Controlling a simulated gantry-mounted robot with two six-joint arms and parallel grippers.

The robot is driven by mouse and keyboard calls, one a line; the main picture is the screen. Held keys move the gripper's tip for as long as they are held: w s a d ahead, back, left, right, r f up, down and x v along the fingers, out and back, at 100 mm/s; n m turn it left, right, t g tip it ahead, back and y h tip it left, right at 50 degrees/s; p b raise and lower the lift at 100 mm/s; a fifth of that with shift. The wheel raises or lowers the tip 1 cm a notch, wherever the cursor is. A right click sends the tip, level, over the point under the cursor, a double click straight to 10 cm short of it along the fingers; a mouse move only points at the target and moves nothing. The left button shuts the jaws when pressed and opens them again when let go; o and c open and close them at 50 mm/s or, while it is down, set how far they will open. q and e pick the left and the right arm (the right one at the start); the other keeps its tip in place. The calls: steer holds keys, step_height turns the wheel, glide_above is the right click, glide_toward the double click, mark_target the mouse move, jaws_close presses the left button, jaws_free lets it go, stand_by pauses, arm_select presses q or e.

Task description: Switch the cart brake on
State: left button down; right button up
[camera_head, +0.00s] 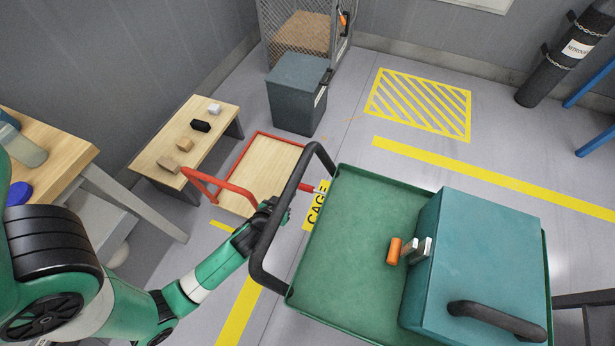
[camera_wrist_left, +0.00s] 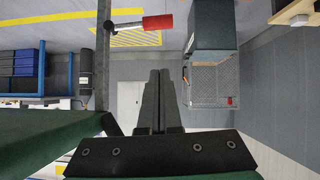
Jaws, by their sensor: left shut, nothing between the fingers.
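The green cart (camera_head: 345,250) stands in the right half of the head view, with a black push handle (camera_head: 262,255) on its left side. A lever with a red grip (camera_head: 308,188), likely the cart brake, sticks out beside the handle. In the left wrist view its red grip (camera_wrist_left: 157,22) and thin metal rod reach sideways from a grey post (camera_wrist_left: 103,40). My left gripper (camera_wrist_left: 160,76) is shut and empty, apart from the red grip in the wrist view. In the head view my left gripper (camera_head: 272,206) is at the handle, partly hidden by it. My right gripper is not in view.
A teal box (camera_head: 475,250) with a black handle and an orange-handled part (camera_head: 395,250) rides on the cart. A red-framed flat trolley (camera_head: 262,165), a low bench (camera_head: 165,145) with small blocks and a grey bin (camera_head: 297,95) stand beyond.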

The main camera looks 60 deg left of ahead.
arm_select(q)
steer(key=b, duration=0.6)
glide_above(303, 189)
steer(key=s+d, duration=0.1)
step_height(303, 189, down, 6)
steer(key=f, duration=0.1)
step_height(303, 189, down, 3)
steer(key=shift+w+d+r+b, duration=0.15)
steer(key=shift+r+b, duration=0.05)
steer(key=shift+b, duration=0.6)
steer(key=shift+f, duration=0.1)
